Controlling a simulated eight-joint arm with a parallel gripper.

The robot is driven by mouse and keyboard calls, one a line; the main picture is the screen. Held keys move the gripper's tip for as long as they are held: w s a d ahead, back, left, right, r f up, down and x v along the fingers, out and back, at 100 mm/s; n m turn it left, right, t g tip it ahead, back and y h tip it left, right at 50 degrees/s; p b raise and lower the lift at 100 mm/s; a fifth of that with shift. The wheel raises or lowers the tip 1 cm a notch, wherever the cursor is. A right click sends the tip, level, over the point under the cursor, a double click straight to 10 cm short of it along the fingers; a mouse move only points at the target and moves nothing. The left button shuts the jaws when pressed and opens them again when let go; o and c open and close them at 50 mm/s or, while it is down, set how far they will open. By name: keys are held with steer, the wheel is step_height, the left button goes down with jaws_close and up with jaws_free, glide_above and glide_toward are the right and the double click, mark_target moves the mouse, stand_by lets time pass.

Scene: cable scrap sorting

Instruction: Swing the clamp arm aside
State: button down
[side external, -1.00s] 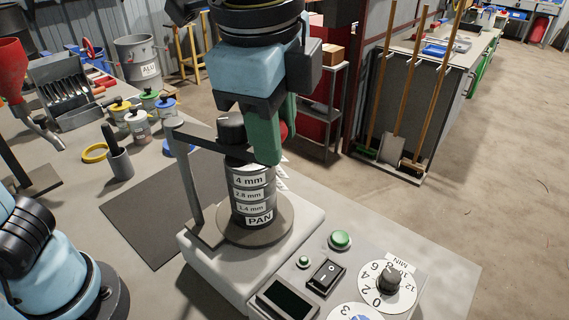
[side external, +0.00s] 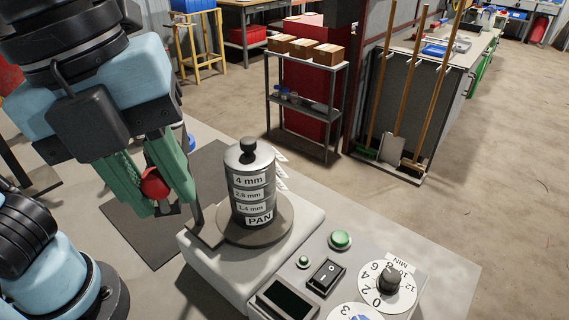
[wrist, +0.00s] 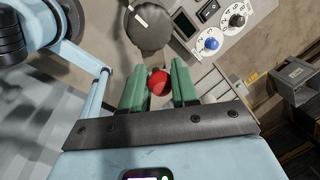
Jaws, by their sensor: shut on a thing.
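My gripper (side external: 155,188) has green fingers shut on the red ball knob (side external: 154,184) of the clamp arm, left of the sieve stack in the side view. The knob also shows between the fingers in the wrist view (wrist: 158,82). The clamp post (side external: 196,205) stands at the left rear corner of the shaker base. Most of the clamp arm is hidden behind my gripper. The sieve stack (side external: 250,205), labelled 4 mm, 2.8 mm, 1.4 mm and PAN, stands upright on its round plate, its lid with a black knob uncovered from above.
The shaker's control panel (side external: 325,274), with a green button, black switch and dials, lies in front right of the stack. A shelf with boxes (side external: 305,50) and brooms stand beyond, on the floor.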

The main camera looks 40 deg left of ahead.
steer(key=shift+s+a+m, duration=0.8)
steer(key=shift+s+m, duration=0.1)
steer(key=shift+m, duration=0.1)
steer(key=c, duration=0.9)
jaws_free()
steer(key=shift+r, duration=0.15)
steer(key=r, duration=0.4)
steer(key=s+a+r, duration=0.1)
steer(key=r, duration=0.6)
steer(key=shift+s+a+r, duration=0.3)
steer(key=shift+s+r, duration=0.05)
